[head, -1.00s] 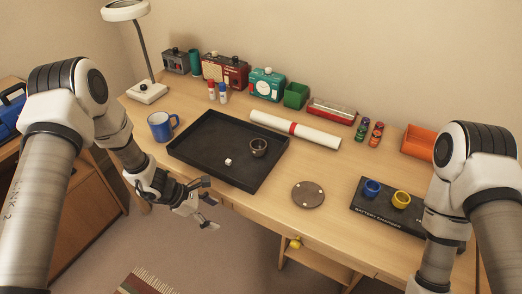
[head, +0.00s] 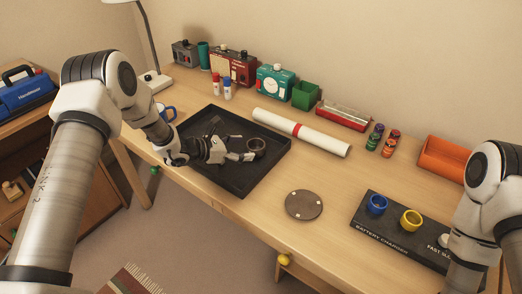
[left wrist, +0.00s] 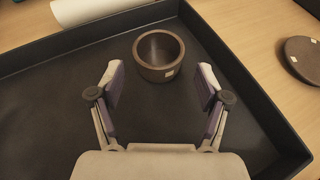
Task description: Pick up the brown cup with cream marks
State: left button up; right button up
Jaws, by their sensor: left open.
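The brown cup with cream marks (head: 256,145) stands upright in the black tray (head: 215,188), toward its right side. In the left wrist view the cup (left wrist: 158,58) is ahead of the fingers, a little beyond the fingertips, with a cream mark on its near side. My left gripper (head: 240,156) is open and empty, low over the tray, with its fingers pointing at the cup. It also shows in the left wrist view (left wrist: 160,82), with a finger on each side of the gap. My right gripper is not visible; only parts of the right arm show.
A rolled white paper (head: 320,139) lies behind the tray. A brown disc (head: 304,205) and a battery charger (head: 385,238) lie to the right. The desk's front middle is clear.

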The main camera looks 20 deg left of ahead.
aim_at(258, 147)
pick_arm(q)
jog(key=p+x, duration=0.1)
jog(key=x, duration=0.5)
jog(key=shift+s+d+r, duration=0.1)
jog(key=shift+s, duration=0.1)
jog(key=shift+c, duration=1)
jog(key=c, duration=0.8)
jog(key=shift+c, duration=0.2)
